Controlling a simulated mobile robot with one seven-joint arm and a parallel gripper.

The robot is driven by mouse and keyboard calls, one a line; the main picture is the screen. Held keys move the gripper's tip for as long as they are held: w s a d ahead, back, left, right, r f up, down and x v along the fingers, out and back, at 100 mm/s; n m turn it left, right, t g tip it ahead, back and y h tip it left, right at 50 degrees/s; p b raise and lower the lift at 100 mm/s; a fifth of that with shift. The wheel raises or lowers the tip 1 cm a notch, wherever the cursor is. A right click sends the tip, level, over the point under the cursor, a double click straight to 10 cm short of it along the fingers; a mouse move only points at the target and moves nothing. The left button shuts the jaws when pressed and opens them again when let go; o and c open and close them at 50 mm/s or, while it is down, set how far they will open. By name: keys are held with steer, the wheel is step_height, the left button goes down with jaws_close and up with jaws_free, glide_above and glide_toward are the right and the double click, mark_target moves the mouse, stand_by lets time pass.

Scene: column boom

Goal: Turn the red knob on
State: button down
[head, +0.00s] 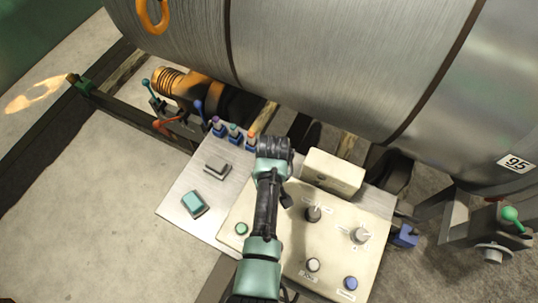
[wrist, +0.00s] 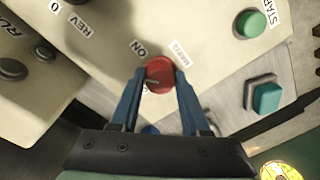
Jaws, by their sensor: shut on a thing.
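The red knob (wrist: 158,71) shows in the wrist view on the cream control panel (wrist: 105,65). An ON label lies to its upper left, and a small label that I cannot read lies to its upper right. My gripper (wrist: 160,78) has its two blue fingers on either side of the knob, shut on it. A pale mark shows on the knob's lower left; I cannot tell its exact setting. In the head view my arm covers the knob and my fingers; the cream panel (head: 335,243) shows around the arm.
Near the knob are a green START button (wrist: 251,23) and a teal button (wrist: 266,96). In the head view, grey knobs (head: 313,213), a blue button (head: 350,283) and a cream box (head: 333,172) sit beside my arm. Small levers (head: 235,133) and a large metal drum (head: 330,60) stand behind.

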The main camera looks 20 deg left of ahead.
steer(key=m+p, duration=0.1)
steer(key=m, duration=0.5)
steer(key=shift+m, duration=0.3)
stand_by(0.4)
steer(key=shift+c, duration=1.9)
jaws_free()
steer(key=shift+r, duration=0.1)
step_height(320, 180, up, 13)
steer(key=b, duration=0.1)
steer(key=shift+d, duration=0.2)
